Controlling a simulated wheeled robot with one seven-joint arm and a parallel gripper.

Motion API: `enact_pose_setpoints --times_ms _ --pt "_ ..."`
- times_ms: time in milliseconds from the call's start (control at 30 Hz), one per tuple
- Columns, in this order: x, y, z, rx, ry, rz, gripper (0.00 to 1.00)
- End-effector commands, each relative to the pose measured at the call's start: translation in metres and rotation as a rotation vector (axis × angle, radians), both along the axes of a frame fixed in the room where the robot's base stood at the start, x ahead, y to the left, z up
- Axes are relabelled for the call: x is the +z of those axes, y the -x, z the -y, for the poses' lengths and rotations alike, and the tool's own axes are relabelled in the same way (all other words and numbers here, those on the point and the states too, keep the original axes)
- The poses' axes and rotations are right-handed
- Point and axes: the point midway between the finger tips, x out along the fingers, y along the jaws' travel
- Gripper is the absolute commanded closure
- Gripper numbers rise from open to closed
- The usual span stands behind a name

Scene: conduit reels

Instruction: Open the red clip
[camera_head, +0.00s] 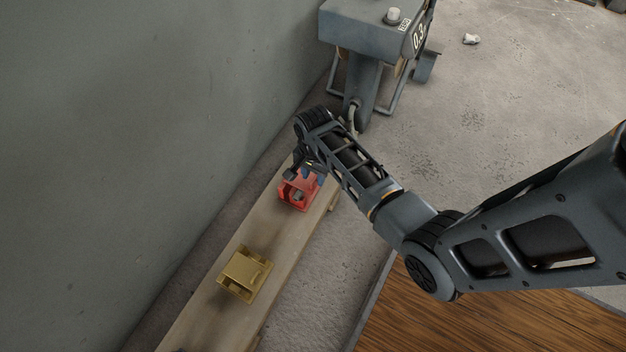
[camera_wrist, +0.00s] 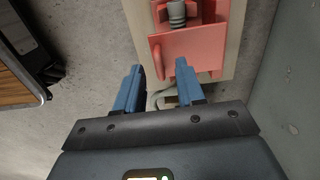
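The red clip (camera_head: 297,194) sits on the wooden beam along the wall, near its far end. In the wrist view the red clip (camera_wrist: 190,50) fills the top middle, with a grey ribbed piece (camera_wrist: 177,13) inside it. A small red tab (camera_wrist: 157,62) sticks out from its flat red face. My gripper (camera_wrist: 160,68) is open, its two blue fingers apart at the clip's near edge with the tab between their tips. I cannot tell whether they touch it. In the head view my gripper (camera_head: 306,172) is just beyond the clip, partly hidden by my arm.
A yellow clip (camera_head: 244,274) sits nearer on the same wooden beam (camera_head: 213,312). The grey wall (camera_head: 120,130) runs close along the left. A grey machine on legs (camera_head: 365,35) stands past the beam's far end. Open concrete floor lies to the right.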

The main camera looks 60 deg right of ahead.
Motion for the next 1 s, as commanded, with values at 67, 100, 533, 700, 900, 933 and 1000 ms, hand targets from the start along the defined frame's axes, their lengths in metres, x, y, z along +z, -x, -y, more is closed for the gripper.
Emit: enact_pose_setpoints --times_ms 67,100,533,700,900,933,1000 --pt "-0.0113 -0.0001 0.0002 0.000 0.000 0.000 0.62" --pt "-0.0137 -0.0002 0.0003 0.000 0.000 0.001 0.62" --pt "-0.0170 -0.0002 0.0003 0.000 0.001 0.001 0.67" --pt "-0.0170 -0.0001 0.0002 0.000 0.001 0.001 0.84" --pt "-0.0171 0.0000 0.0001 0.000 0.001 0.001 1.00" --pt "-0.0171 0.0000 0.0001 0.000 0.001 0.001 1.00" --pt "-0.0171 0.0001 0.0001 0.000 0.001 0.001 1.00"
